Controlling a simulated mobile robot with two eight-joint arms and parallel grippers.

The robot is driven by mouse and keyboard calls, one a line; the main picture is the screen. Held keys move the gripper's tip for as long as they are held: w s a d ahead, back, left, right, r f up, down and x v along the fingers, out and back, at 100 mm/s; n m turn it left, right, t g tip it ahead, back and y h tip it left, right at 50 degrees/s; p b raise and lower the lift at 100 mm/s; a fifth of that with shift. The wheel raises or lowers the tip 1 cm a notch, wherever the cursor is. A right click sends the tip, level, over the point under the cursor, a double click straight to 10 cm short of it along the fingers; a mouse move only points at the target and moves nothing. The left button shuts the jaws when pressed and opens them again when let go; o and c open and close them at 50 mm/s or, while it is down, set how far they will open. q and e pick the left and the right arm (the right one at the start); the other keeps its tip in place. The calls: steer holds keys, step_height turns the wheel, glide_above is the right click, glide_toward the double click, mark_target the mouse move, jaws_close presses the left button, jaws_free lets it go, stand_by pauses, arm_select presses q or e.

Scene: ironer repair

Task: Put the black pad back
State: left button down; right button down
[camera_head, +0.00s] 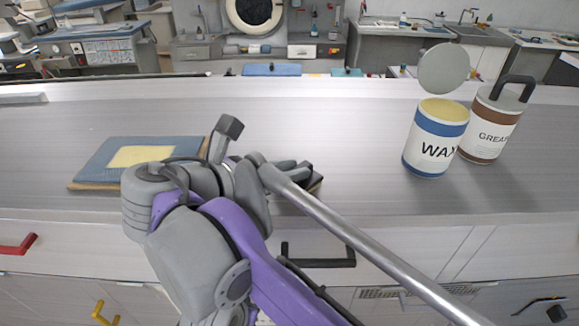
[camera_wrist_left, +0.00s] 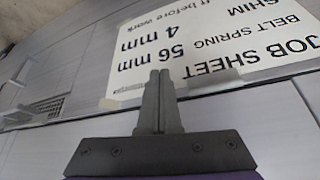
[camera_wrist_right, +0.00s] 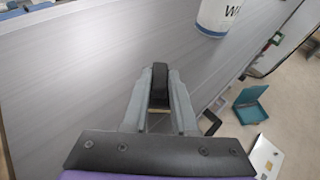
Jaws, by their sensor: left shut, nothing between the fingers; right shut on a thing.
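The black pad (camera_wrist_right: 160,85) is between the fingers of my right gripper (camera_wrist_right: 160,78), which is shut on it, in the right wrist view. In the head view only a dark end of the pad (camera_head: 316,183) shows past the fingers of my right gripper (camera_head: 298,174), near the counter's front edge. The fingers hide the rest, and I cannot tell whether it touches the counter. My left gripper (camera_wrist_left: 157,80) is shut and empty in front of a taped job sheet (camera_wrist_left: 215,45). It does not show in the head view.
A blue mat with a yellow square (camera_head: 100,155) lies on the counter (camera_head: 330,120) at left. An open wax tin (camera_head: 424,158), with a round lid (camera_head: 443,68) tilted above it, and a grease tin (camera_head: 485,142) stand at right. The counter between is clear.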

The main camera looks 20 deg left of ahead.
steer(key=c, duration=0.6)
jaws_free()
steer(key=v, duration=1.1)
steer(key=shift+f, duration=0.1)
